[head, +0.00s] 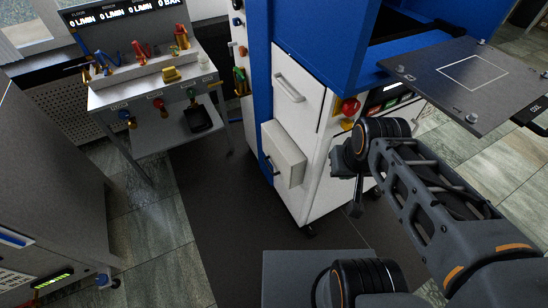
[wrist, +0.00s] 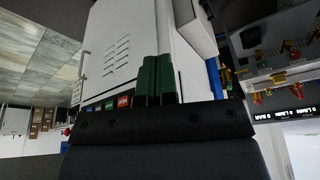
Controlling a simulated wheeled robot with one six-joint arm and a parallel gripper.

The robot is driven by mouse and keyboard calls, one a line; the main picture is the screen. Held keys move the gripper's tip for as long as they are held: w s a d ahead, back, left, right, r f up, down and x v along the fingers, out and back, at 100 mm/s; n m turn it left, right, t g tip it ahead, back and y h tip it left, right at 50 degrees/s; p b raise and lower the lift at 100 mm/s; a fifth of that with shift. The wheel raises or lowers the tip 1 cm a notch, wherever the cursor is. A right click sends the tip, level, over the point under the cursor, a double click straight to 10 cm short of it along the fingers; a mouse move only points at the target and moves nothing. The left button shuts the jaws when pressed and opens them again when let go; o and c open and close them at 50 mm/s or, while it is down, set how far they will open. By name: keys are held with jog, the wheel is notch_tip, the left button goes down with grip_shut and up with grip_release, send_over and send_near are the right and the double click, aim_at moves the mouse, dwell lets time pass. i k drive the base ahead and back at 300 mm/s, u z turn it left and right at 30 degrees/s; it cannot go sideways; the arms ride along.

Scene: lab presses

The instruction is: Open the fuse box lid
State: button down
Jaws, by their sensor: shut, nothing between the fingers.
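A white box juts from the front of the white press cabinet in the head view (head: 284,155); it appears to be the fuse box, and its lid looks shut. Part of a white box also shows at the top of the wrist view (wrist: 194,28). My gripper's two green fingers (wrist: 157,62) are together with nothing between them. In the head view, the end of my arm is right of the box, apart from it; the fingertips are hard to make out there.
The white cabinet (head: 311,165) stands under a blue press frame (head: 322,38). A red button (head: 350,106) and a dark metal plate (head: 470,80) are to the right. A workbench (head: 150,90) with coloured fittings stands at the left. Dark floor mat (head: 215,215) left of the cabinet is clear.

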aim_at(283, 153)
jog(key=k, duration=0.55)
jog(key=u, duration=0.35)
jog(key=i, duration=0.75)
jog(key=u, duration=1)
jog(key=i, duration=0.35)
jog(key=u, duration=0.3)
